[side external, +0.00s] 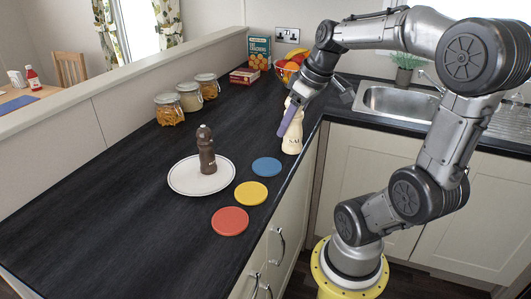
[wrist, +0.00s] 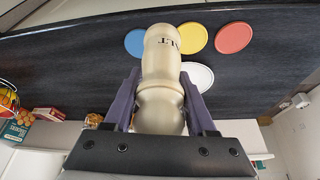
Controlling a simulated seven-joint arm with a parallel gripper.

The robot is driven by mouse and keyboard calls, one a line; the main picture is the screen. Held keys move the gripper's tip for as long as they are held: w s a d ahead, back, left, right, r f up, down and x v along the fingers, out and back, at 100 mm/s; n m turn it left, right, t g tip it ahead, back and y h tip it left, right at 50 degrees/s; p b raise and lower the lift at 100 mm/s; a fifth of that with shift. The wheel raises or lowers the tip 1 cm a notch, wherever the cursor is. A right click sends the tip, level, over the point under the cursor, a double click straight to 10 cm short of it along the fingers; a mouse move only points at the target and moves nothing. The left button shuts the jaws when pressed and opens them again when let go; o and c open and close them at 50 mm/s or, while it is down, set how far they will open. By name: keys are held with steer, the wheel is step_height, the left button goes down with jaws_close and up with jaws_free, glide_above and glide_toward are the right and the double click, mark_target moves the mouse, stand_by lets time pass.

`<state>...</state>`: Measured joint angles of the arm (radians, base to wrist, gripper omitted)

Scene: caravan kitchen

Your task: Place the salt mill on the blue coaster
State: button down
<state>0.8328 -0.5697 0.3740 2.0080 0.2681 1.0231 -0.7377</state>
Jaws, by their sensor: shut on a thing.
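The cream salt mill (side external: 292,138) is upright near the counter's front edge, behind and to the right of the blue coaster (side external: 267,167). My gripper (side external: 291,117) is shut on its upper part; I cannot tell whether its base touches the counter. In the wrist view the salt mill (wrist: 163,55) sits between the purple fingers of my gripper (wrist: 160,105), its lettering partly visible. The blue coaster (wrist: 134,42) shows beside the mill there, apart from it in the side view and bare.
A yellow coaster (side external: 251,193) and a red coaster (side external: 230,221) lie in front of the blue one. A dark mill (side external: 206,152) stands on a white plate (side external: 185,183) to the left. Jars (side external: 190,97), boxes (side external: 259,52) and a fruit bowl (side external: 288,68) are behind. A sink (side external: 385,101) is right.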

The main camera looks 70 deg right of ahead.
steer(key=shift+w+d+f, duration=1.15)
steer(key=shift+w+f, duration=0.45)
steer(key=shift+f, duration=0.4)
steer(key=shift+w+d+f, duration=1.15)
steer(key=shift+w+f, duration=0.4)
steer(key=shift+f, duration=0.45)
steer(key=shift+w+d+f, duration=1.15)
steer(key=shift+w+f, duration=0.45)
steer(key=shift+f, duration=0.4)
steer(key=shift+f, duration=0.1)
steer(key=shift+c, duration=1)
jaws_free()
steer(key=shift+f, duration=0.1)
